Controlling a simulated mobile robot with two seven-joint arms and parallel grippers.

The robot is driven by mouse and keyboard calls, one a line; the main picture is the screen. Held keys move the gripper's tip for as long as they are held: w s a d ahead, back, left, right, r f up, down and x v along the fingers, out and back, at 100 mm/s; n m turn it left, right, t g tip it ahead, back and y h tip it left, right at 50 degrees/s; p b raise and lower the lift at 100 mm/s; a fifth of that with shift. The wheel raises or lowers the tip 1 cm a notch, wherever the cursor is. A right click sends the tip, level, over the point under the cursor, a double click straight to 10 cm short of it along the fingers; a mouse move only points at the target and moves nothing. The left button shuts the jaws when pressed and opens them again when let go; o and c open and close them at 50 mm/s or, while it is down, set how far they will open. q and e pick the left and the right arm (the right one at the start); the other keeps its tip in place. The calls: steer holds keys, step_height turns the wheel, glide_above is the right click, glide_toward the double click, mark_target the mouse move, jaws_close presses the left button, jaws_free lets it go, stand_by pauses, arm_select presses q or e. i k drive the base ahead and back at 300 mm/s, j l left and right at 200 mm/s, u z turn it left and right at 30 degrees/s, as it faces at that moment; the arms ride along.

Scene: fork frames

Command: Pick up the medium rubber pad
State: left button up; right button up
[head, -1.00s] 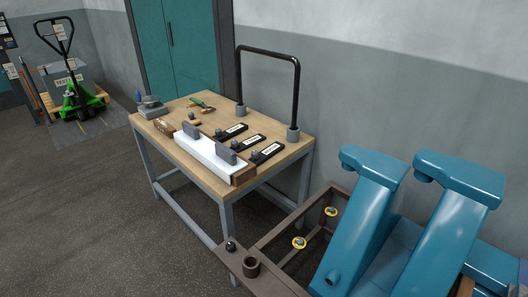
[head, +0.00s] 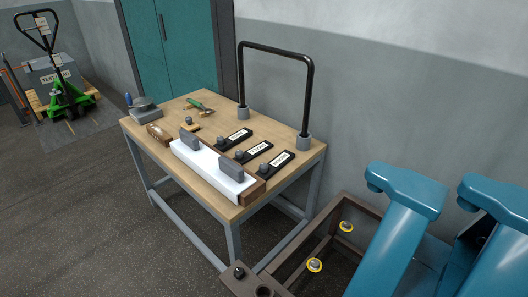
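Three black rubber pads with white labels lie in a row on the wooden workbench (head: 215,196). The far pad (head: 233,139), the middle pad (head: 253,152) and the near pad (head: 274,165) each carry a dark knob at the left end. The labels are too small to read, so I cannot tell for sure which is the medium one. The pads lie flat, apart from each other, behind a white block. Neither of my grippers shows in the view.
A long white block (head: 210,170) with grey upright plates lies along the front. A black hoop rail (head: 311,90) stands at the back. A brown frame (head: 316,207) with blue beams (head: 398,225) is at right. A green pallet truck (head: 68,97) stands far left. Floor left of the bench is clear.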

mark_target(266, 170)
steer(key=i+j, duration=0.2)
steer(key=j, duration=0.2)
steer(key=i+j, duration=0.2)
steer(key=j, duration=0.15)
steer(key=i+j+z, duration=0.1)
steer(key=j, duration=0.3)
steer(key=i+j, duration=0.25)
steer(key=j, duration=0.15)
